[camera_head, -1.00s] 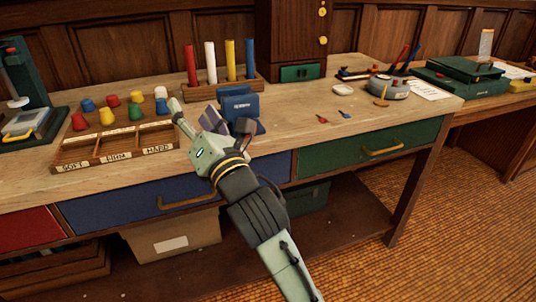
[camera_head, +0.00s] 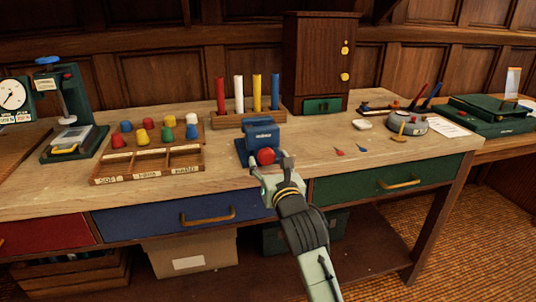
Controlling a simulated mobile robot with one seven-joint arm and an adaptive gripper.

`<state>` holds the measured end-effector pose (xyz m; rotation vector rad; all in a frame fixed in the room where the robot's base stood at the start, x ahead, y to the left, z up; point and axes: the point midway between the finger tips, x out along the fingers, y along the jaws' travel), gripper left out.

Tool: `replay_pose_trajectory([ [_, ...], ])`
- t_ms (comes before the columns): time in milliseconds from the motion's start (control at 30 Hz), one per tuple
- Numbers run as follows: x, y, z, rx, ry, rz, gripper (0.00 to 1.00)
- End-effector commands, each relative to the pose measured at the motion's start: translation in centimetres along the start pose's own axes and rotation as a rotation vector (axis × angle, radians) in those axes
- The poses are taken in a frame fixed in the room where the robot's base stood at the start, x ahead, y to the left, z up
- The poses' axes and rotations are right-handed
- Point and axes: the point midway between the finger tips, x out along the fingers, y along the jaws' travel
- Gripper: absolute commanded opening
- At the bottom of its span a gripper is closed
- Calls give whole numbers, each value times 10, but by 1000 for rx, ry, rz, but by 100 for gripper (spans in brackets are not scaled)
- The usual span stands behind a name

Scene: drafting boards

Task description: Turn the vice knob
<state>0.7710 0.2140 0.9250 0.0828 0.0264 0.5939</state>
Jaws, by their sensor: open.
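The vice (camera_head: 262,133) is a blue block on a dark blue base, standing near the front edge of the wooden bench. Its knob (camera_head: 265,156) is a red ball on the front face. My gripper (camera_head: 272,160) is open at the knob, with one finger seen just right of it and the other low on its left. I cannot tell whether the fingers touch the knob. The lower part of the vice is partly hidden by the knob and my gripper.
A sorting tray (camera_head: 150,167) and several coloured pegs lie left of the vice. A rack (camera_head: 247,118) with coloured rods stands behind it. Small red and blue pieces (camera_head: 338,152) lie to the right. A green drawer (camera_head: 390,180) and a blue drawer (camera_head: 150,222) sit below the bench top.

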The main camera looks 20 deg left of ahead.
Motion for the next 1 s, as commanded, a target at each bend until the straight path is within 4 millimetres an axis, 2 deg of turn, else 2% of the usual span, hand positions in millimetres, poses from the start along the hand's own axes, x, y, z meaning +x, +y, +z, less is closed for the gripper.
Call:
replay_pose_trajectory([
  [133, 13, 0, 1, 0, 0, 0, 59],
  [467, 16, 0, 0, 0, -1, 0, 59],
  [1000, 16, 0, 0, 0, -1, 0, 23],
])
